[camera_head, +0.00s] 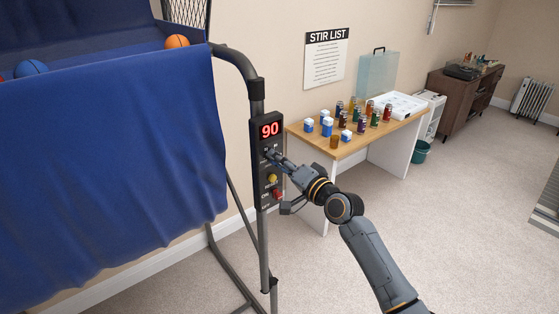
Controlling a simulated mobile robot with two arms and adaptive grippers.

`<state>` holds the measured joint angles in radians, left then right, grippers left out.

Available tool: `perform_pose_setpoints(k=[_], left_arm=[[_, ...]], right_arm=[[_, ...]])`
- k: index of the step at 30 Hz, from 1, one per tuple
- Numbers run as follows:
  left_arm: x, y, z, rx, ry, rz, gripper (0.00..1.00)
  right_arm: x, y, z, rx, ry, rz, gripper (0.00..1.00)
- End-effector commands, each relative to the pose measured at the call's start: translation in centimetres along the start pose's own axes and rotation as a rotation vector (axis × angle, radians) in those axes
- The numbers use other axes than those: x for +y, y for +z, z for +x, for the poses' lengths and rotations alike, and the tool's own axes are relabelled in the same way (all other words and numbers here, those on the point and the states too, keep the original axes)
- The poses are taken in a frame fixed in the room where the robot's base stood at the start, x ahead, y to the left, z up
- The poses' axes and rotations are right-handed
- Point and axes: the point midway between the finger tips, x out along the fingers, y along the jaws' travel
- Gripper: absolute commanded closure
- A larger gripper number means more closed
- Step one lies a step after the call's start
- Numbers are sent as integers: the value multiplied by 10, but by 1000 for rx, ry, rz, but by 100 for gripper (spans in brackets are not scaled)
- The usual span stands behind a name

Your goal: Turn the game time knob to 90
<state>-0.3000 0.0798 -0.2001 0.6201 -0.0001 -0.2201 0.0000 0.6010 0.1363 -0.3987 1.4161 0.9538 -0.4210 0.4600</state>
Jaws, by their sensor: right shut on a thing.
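The control box (260,188) is a dark upright panel fixed to the post of a basketball arcade frame. Its red display (269,130) reads 90. A yellow button (272,178) and a red button (277,194) sit lower on the panel. My right gripper (271,156) is at the panel just below the display, its fingers shut on the game time knob, which the fingers mostly hide. My left gripper is not in view.
A blue cloth (110,170) hangs from the arcade frame on the left, with an orange ball (177,41) and a blue ball (31,68) above it. A wooden table (372,138) with several bottles stands behind my right arm.

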Motion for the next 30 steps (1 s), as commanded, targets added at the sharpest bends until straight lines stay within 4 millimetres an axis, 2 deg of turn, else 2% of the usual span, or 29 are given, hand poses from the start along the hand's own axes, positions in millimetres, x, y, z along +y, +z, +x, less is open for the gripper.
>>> perform_pose_setpoints(k=[9, 24, 25, 27, 30], left_arm=[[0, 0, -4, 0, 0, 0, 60], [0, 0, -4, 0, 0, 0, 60], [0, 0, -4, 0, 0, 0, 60], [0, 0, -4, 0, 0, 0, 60], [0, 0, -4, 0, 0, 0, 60]], right_arm=[[0, 0, 0, 1, 0, 103, 100], [0, 0, 0, 0, 0, 118, 100], [0, 0, 0, 0, 0, 118, 63], [0, 0, 0, 0, 0, 118, 49], [0, 0, 0, 0, 0, 118, 46]])
